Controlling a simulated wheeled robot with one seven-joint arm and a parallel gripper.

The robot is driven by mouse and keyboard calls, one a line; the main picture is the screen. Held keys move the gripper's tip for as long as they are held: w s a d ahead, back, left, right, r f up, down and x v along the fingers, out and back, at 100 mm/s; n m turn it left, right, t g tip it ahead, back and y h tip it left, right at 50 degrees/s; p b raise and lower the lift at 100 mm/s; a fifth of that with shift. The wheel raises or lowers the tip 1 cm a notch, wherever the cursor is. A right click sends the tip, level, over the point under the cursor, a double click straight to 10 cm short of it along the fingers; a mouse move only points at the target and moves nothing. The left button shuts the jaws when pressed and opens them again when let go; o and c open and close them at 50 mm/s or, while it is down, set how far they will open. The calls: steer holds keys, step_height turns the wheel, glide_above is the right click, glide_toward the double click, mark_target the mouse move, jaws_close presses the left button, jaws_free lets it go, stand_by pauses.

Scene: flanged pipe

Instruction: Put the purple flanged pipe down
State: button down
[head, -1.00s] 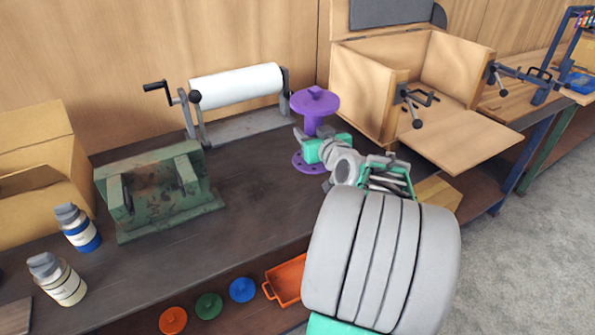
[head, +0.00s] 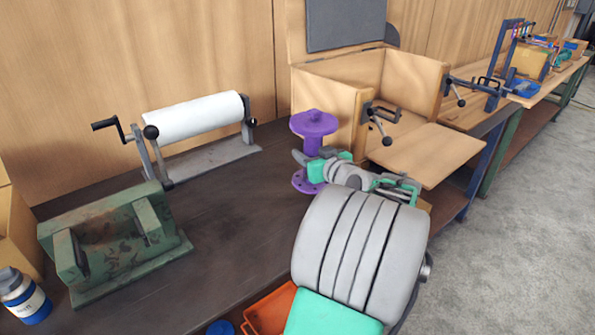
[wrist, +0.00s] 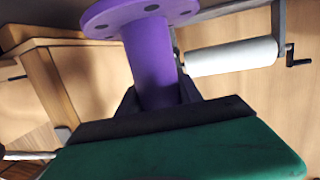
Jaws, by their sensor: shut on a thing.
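The purple flanged pipe (head: 311,144) stands upright at the right part of the dark workbench, with a round flange at each end. It also shows in the wrist view (wrist: 152,62), one flange at the top of the picture. My gripper (head: 316,160) is shut on the pipe's middle, between the flanges. In the wrist view my gripper (wrist: 160,105) has dark fingers around the pipe's shaft. The lower flange looks close to the bench top (head: 225,205); I cannot tell whether it touches.
An open wooden box (head: 335,95) stands just right of the pipe. A white roll on a cranked stand (head: 198,118) is behind to the left, with a green metal block (head: 110,240) nearer. The bench between them and the pipe is bare. An orange tray (head: 268,312) sits below.

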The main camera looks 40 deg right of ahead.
mark_target(299, 172)
steer(key=shift+w+a+f, duration=0.15)
steer(key=shift+w+f, duration=0.35)
steer(key=shift+w+a+f, duration=0.15)
steer(key=shift+w+f, duration=0.3)
steer(key=shift+w+a+f, duration=0.1)
steer(key=shift+w+f, duration=0.1)
steer(key=shift+f, duration=0.85)
steer(key=shift+w+a+f, duration=0.1)
steer(key=shift+w+f, duration=0.05)
steer(key=shift+f, duration=0.9)
steer(key=shift+f+b, duration=0.2)
steer(key=shift+b, duration=0.1)
steer(key=c, duration=0.8)
jaws_free()
steer(key=shift+r, duration=0.15)
steer(key=v, duration=1.2)
